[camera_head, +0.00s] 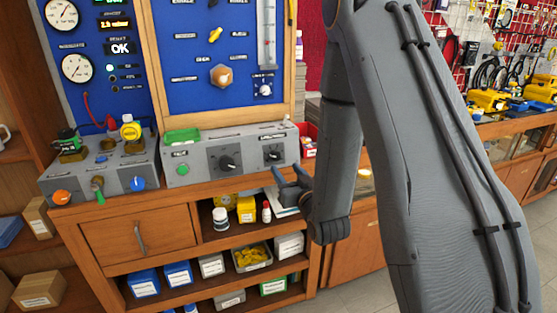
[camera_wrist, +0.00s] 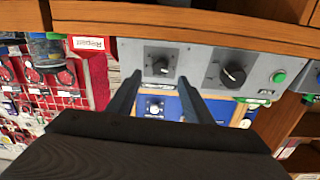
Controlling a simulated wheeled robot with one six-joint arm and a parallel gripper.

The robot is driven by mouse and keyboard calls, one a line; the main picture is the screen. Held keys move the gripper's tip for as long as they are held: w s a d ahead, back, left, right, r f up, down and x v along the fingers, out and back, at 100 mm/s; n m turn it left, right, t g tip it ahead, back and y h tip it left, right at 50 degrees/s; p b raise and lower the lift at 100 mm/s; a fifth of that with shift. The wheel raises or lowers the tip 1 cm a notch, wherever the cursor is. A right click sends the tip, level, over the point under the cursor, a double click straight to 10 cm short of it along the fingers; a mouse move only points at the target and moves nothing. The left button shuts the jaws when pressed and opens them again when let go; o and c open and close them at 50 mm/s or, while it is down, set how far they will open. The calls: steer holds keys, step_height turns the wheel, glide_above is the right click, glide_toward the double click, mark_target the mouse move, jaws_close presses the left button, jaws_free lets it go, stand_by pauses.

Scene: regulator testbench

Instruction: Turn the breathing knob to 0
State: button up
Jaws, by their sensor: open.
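A grey control box (camera_head: 200,165) stands on the wooden bench and carries a large black knob (camera_head: 228,162) and a smaller black knob (camera_head: 273,155) on its front. The labels are too small to read, so I cannot tell for sure which is the breathing knob. My gripper (camera_head: 287,174) is open and empty, just in front of and below the smaller knob. In the wrist view, which is upside down, the fingertips (camera_wrist: 160,80) point towards the smaller knob (camera_wrist: 160,67), one to each side of it in the picture. No contact shows. The larger knob (camera_wrist: 233,75) lies to the right there.
A green button (camera_head: 183,170) is on the box's left side. Another grey box (camera_head: 100,175) with coloured knobs stands further left. A blue panel (camera_head: 215,60) with gauges and a small knob (camera_head: 264,90) rises behind. Shelves with small boxes (camera_head: 178,274) are below.

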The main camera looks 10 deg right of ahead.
mark_target(277, 157)
steer(key=w, duration=0.2)
steer(key=w+p, duration=0.1)
steer(key=w, duration=0.4)
steer(key=shift+w+a+r+p, duration=0.15)
steer(key=shift+w+a+p, duration=0.15)
steer(key=shift+w+a, duration=0.1)
steer(key=c, duration=1.1)
